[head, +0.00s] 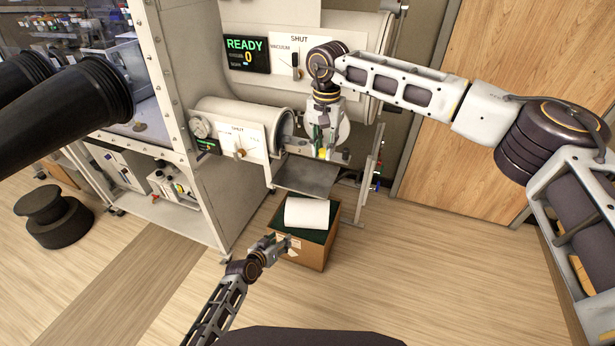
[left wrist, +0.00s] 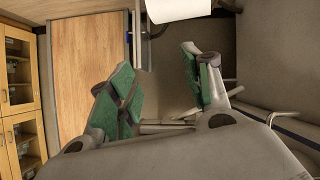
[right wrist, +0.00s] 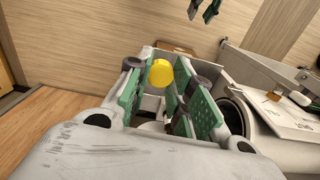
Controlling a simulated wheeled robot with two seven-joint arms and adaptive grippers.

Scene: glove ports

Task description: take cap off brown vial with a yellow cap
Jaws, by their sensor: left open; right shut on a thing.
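The yellow cap (head: 322,153) shows at the fingertips of my right gripper (head: 325,140), in front of the lower port. In the right wrist view the cap (right wrist: 161,73) sits between the green-padded fingers (right wrist: 158,92). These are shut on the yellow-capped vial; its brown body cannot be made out.
The lower port's panel (head: 237,141) reads SHUT; the display (head: 246,55) reads READY 0. Black gloves (head: 70,100) stick out at left. The floor at right is clear.

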